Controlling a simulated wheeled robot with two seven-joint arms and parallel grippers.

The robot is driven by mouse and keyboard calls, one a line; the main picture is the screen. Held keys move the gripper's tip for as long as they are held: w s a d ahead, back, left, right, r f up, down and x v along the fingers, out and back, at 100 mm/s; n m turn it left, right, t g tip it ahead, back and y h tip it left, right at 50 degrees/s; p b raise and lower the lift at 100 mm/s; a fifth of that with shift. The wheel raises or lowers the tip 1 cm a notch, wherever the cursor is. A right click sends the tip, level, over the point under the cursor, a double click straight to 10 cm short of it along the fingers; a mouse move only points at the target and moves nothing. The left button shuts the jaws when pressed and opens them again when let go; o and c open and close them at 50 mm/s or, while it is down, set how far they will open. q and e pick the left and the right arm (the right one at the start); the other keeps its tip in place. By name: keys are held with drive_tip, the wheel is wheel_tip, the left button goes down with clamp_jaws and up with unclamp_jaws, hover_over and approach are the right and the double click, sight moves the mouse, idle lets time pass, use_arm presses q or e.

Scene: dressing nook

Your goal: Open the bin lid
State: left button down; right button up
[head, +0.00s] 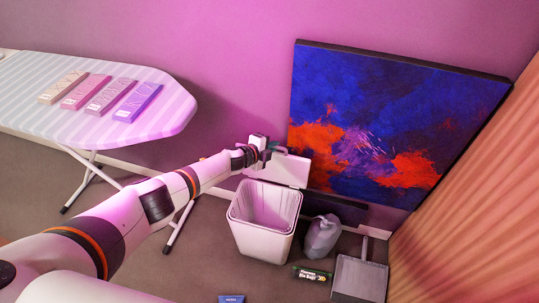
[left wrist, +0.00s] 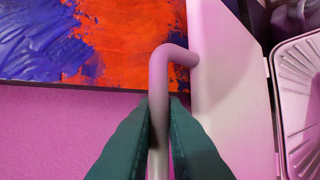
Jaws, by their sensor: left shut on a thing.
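The white bin (head: 264,222) stands on the floor by the wall, with its inside lined and showing from above. Its lid (head: 288,168) is raised and stands up at the bin's back edge, near the painting. My left gripper (head: 264,153) is at the lid's upper left. In the left wrist view its green fingers (left wrist: 160,125) are shut on a bent bar handle (left wrist: 159,85), which joins the pale lid (left wrist: 228,75). The bin's open rim (left wrist: 288,110) shows at the right of that view. My right gripper is not in view.
A large blue and red painting (head: 385,125) leans on the wall behind the bin. An ironing board (head: 165,113) with several flat boxes stands left.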

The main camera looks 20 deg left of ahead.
use_arm(q)
drive_tip(key=shift+w+d+r, duration=0.15)
drive_tip(key=shift+w+r, duration=0.05)
drive_tip(key=shift+w, duration=0.15)
drive_tip(key=c, duration=1.5)
unclamp_jaws()
drive_tip(key=shift+s+a, duration=0.1)
drive_tip(key=shift+a, duration=0.1)
drive_tip(key=shift+s+a+r+p, duration=0.1)
drive_tip(key=shift+s+r+p, duration=0.1)
drive_tip(key=shift+p, duration=0.15)
drive_tip(key=p+v, duration=0.4)
drive_tip(key=v, duration=0.7)
drive_tip(key=shift+s, duration=0.15)
